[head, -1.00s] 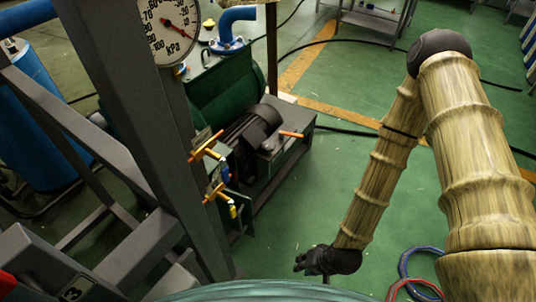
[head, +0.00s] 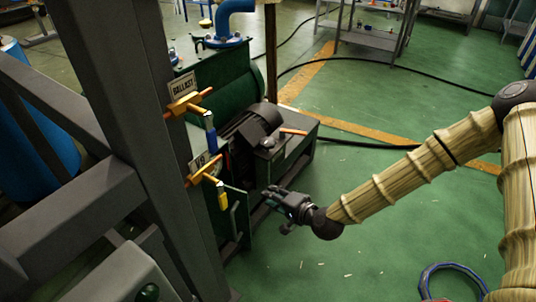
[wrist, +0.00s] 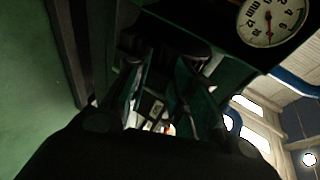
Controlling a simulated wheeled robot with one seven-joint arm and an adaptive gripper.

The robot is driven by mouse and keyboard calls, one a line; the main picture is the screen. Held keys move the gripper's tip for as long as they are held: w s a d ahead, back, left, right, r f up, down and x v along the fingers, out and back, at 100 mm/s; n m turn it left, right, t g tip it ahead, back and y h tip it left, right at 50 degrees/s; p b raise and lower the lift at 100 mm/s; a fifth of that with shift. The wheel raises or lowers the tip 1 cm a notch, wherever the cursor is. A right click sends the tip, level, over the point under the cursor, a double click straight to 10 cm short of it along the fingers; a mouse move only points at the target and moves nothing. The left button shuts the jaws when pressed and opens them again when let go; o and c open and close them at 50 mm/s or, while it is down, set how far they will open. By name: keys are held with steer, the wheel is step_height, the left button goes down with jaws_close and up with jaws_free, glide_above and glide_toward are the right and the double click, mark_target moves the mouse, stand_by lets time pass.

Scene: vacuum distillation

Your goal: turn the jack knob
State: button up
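I cannot pick out the jack knob for certain in either view. My gripper (head: 272,210) is open and empty, in the middle of the head view, pointing left toward the green pump unit. Its two dark fingers also stand apart in the wrist view (wrist: 165,92), with shadowed green machinery beyond them. Left of my gripper, in the head view, are an upper orange handle (head: 186,103) with a blue part and a lower orange handle (head: 202,170) with a yellow part. My gripper appears apart from both.
A dark steel frame post (head: 140,110) stands at the left. A BALLAST label (head: 182,86) is by the upper handle. A black motor (head: 252,128) sits behind my gripper. A dial gauge (wrist: 272,18) shows in the wrist view. Green floor (head: 370,235) is open to the right.

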mark_target(263, 138)
steer(key=w+d+r+m+t+y+b, duration=0.1)
steer(key=w+d+r+t+b, duration=0.15)
steer(key=w+b, duration=0.2)
steer(key=w+d+r+m+t+b, duration=0.2)
steer(key=w+r+b, duration=0.1)
steer(key=w, duration=0.3)
steer(key=b+x, duration=0.1)
steer(key=x, duration=0.2)
steer(key=b+x, duration=0.1)
steer(key=x, duration=0.2)
steer(key=b+x, duration=0.1)
steer(key=x, duration=0.3)
steer(key=shift+r, duration=0.3)
steer(key=shift+w+a+r+b, duration=0.1)
steer(key=shift+w+a+b, duration=0.25)
steer(key=shift+w+a, duration=0.15)
steer(key=shift+d, duration=0.1)
jaws_close()
